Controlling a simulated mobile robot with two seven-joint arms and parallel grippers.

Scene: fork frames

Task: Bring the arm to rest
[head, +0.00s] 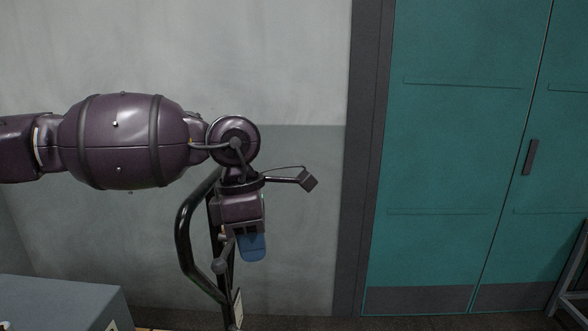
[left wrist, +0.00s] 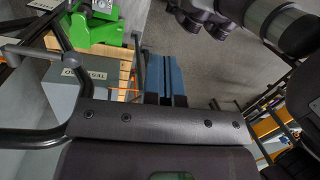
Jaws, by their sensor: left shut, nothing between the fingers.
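My left arm comes in from the left in the head view, with its forearm stretched out about level. My left gripper (head: 252,247) hangs below the wrist and points down in front of the grey wall. Its blue fingers also show in the left wrist view (left wrist: 165,80), side by side. The gripper is shut and holds nothing. My right gripper is not in view.
A grey box (head: 62,301) stands at the lower left. Teal doors (head: 455,150) with a dark handle (head: 530,157) fill the right, and a grey metal frame (head: 572,270) stands beside them. The left wrist view shows a green object (left wrist: 97,25) near wooden slats (left wrist: 112,68).

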